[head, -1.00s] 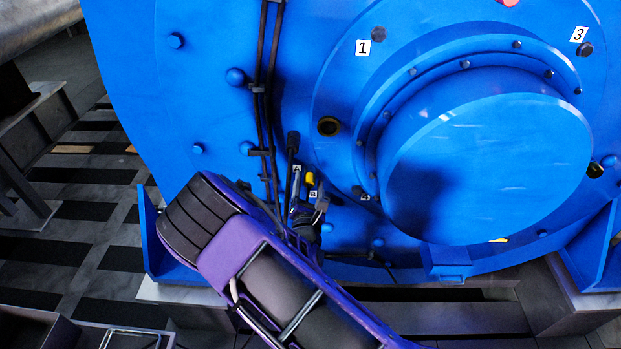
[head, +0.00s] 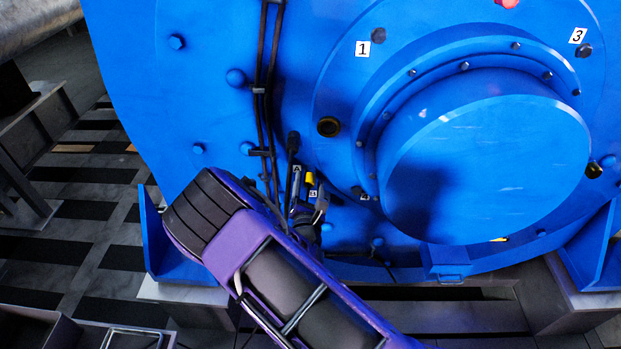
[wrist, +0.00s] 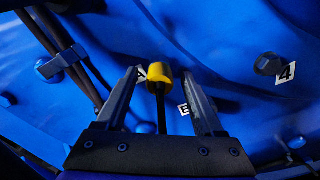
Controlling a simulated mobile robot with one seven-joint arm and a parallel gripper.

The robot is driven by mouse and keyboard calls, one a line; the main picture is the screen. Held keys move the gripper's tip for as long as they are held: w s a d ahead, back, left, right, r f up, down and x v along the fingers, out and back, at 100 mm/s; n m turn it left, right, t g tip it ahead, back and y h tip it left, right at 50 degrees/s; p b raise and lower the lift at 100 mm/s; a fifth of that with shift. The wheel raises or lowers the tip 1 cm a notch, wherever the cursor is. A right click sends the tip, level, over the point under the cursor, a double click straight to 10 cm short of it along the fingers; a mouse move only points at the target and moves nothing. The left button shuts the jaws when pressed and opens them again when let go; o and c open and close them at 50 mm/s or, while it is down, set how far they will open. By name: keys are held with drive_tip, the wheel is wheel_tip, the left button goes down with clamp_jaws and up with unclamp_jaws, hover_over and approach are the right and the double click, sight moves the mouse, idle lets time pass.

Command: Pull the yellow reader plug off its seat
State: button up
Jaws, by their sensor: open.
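The yellow reader plug (head: 309,179) sits low on the blue motor housing, left of the big round cover, close to the small A and B labels. In the wrist view the yellow plug (wrist: 160,73) has a dark stem or cable running down from it. My gripper (head: 307,195) is at the plug in the head view. In the wrist view my gripper (wrist: 158,82) is open, with one finger on each side of the plug and a visible gap to both. The plug's seat is hidden behind it.
Dark cables (head: 264,110) run down the housing left of the plug. A bolt (wrist: 268,64) beside label 4 is to the right in the wrist view. The round cover (head: 487,170) juts out to the right.

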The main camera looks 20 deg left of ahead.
sight(309, 185)
clamp_jaws()
drive_tip(key=shift+s, duration=0.2)
idle(1.2)
drive_tip(key=shift+p+v, duration=1.2)
drive_tip(key=shift+v, duration=1.65)
drive_tip(key=p+v, duration=0.1)
drive_tip(key=v, duration=2.1)
drive_tip(key=shift+d+p, duration=0.25)
drive_tip(key=shift+p, duration=0.05)
